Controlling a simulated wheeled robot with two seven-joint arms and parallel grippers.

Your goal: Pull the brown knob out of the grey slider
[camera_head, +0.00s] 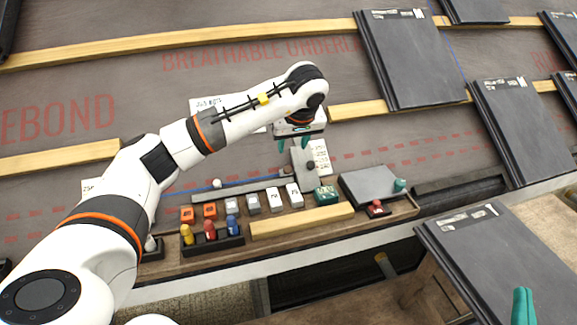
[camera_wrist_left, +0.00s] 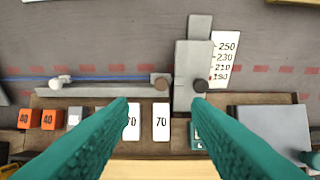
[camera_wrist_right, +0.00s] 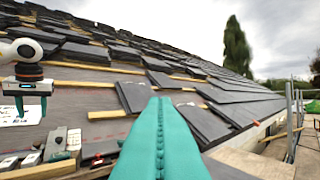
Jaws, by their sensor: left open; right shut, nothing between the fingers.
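The brown knob (camera_wrist_left: 161,83) sits on a small grey slider block (camera_wrist_left: 154,78) at the right end of a long grey rail (camera_wrist_left: 105,91). My left gripper (camera_head: 293,146) is open above the board. In the left wrist view its teal fingertips (camera_wrist_left: 160,103) are spread, with the brown knob in line with the gap between them, and nothing is held. A black knob (camera_wrist_left: 200,85) sits on an upright grey plate (camera_wrist_left: 190,60) just right of the brown knob. My right gripper (camera_head: 523,306) is at the bottom right; in the right wrist view its fingers (camera_wrist_right: 160,135) are together and empty.
A white knob (camera_wrist_left: 56,84) stands at the rail's left end. Orange and white numbered blocks (camera_head: 209,210), a yellow wood bar (camera_head: 302,221) and a grey slab (camera_head: 366,184) lie on the wooden tray (camera_head: 190,262). Slate tiles (camera_head: 410,70) lie upslope at right.

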